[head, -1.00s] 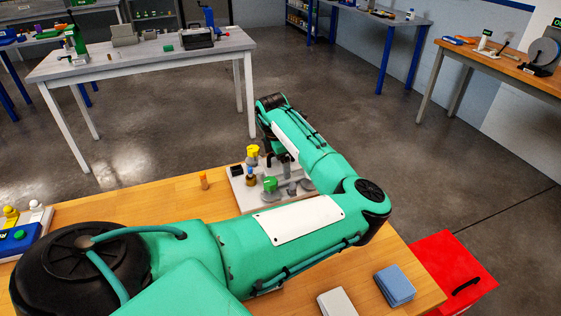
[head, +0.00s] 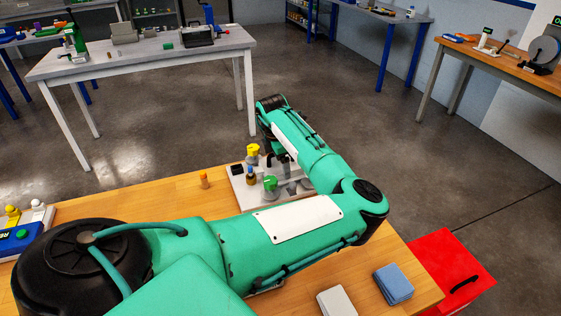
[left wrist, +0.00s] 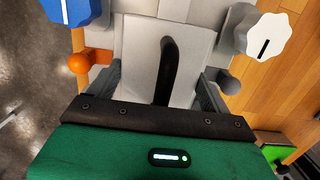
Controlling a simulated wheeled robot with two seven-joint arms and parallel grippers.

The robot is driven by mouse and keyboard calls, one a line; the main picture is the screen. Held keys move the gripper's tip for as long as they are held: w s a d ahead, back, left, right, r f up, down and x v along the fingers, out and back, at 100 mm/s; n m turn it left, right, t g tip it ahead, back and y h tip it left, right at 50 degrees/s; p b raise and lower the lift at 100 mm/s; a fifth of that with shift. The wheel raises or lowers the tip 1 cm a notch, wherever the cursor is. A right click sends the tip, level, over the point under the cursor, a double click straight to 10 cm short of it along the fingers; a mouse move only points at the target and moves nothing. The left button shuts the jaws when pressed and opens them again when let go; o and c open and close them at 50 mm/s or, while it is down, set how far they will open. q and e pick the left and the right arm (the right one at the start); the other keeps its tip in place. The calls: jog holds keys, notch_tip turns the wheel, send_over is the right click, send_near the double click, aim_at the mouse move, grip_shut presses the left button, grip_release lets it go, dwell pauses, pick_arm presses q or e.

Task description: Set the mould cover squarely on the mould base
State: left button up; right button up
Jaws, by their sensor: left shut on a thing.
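The mould cover (left wrist: 135,55) is a light grey plate with a black curved handle (left wrist: 168,60), seen in the left wrist view. My left gripper (left wrist: 160,72) has a finger at each side of it and is shut on it. I cannot tell whether the cover touches what lies beneath it. The mould base cannot be made out clearly; the cover and my left arm hide that area. In the head view my left forearm mostly hides the gripper and the cover. My right gripper is not in view.
Blue (left wrist: 70,10) and white (left wrist: 264,34) knobs flank the cover.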

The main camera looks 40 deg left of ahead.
pick_arm(q)
jog(key=shift+p, duration=0.5)
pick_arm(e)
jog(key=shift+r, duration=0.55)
pick_arm(q)
jog(key=o, duration=1.5)
jog(key=shift+f, duration=0.1)
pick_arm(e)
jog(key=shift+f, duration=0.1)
pick_arm(q)
jog(key=r, duration=0.4)
jog(key=s+r+b, duration=0.1)
jog(key=r, duration=0.9)
jog(key=shift+s+a+b, duration=0.3)
jog(key=shift+b, duration=0.1)
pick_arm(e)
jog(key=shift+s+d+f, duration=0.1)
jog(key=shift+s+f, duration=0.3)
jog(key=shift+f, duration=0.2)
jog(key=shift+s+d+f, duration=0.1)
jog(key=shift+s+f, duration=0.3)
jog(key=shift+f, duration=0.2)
